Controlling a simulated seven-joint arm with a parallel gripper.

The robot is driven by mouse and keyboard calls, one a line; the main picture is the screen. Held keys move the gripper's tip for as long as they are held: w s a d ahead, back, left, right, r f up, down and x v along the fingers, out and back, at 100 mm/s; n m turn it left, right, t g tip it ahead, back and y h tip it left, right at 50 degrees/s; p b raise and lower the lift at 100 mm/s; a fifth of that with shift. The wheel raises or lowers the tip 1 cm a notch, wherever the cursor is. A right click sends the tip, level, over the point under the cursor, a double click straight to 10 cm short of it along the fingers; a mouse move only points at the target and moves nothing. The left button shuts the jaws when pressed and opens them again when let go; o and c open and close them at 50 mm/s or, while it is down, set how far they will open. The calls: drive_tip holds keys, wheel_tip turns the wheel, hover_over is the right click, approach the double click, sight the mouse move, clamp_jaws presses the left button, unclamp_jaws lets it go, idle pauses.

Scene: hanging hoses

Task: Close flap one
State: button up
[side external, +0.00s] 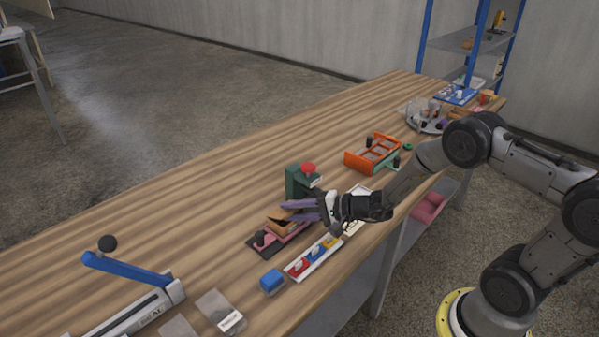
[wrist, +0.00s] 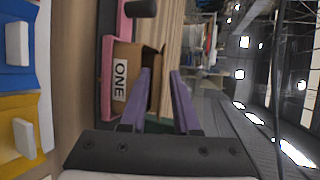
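A small brown cardboard box (side external: 283,222) sits in a pink and dark holder (side external: 264,243) on the workbench. In the wrist view, a brown panel of the box (wrist: 133,57) bears a white label reading ONE (wrist: 120,81). A dark opening shows beside this panel. The flap's exact angle is partly hidden.
A green block with a red button (side external: 308,168) stands just behind my gripper. A tray with red, blue and yellow switches (side external: 314,258) and a blue cube (side external: 272,281) lie in front. An orange rack (side external: 372,153) is further right. The bench's left part behind is clear.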

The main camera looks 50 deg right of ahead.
drive_tip(key=shift+w+a+r+g+h, duration=0.15)
drive_tip(key=shift+r+g, duration=0.1)
drive_tip(key=shift+g, duration=0.3)
drive_tip(key=shift+w+d+r+g+h, duration=0.15)
drive_tip(key=shift+r+g, duration=0.1)
drive_tip(key=shift+g, duration=0.3)
drive_tip(key=shift+w+r+m+g, duration=0.25)
drive_tip(key=shift+m+g, duration=0.05)
drive_tip(key=shift+g, duration=0.4)
drive_tip(key=shift+w+r+m+g, duration=0.25)
drive_tip(key=shift+m+g, duration=0.05)
drive_tip(key=shift+g, duration=0.4)
drive_tip(key=v, duration=1.4)
drive_tip(key=a+r+n, duration=0.2)
drive_tip(key=a+r, duration=0.3)
drive_tip(key=r, duration=0.3)
drive_tip(key=s+a+r+n, duration=0.1)
drive_tip(key=a+r+n, duration=0.2)
drive_tip(key=r, duration=0.6)
drive_tip(key=shift+a+r+h, duration=0.25)
drive_tip(key=shift+a+h, duration=0.05)
drive_tip(key=shift+a, duration=0.65)
drive_tip(key=shift+s, duration=0.1)
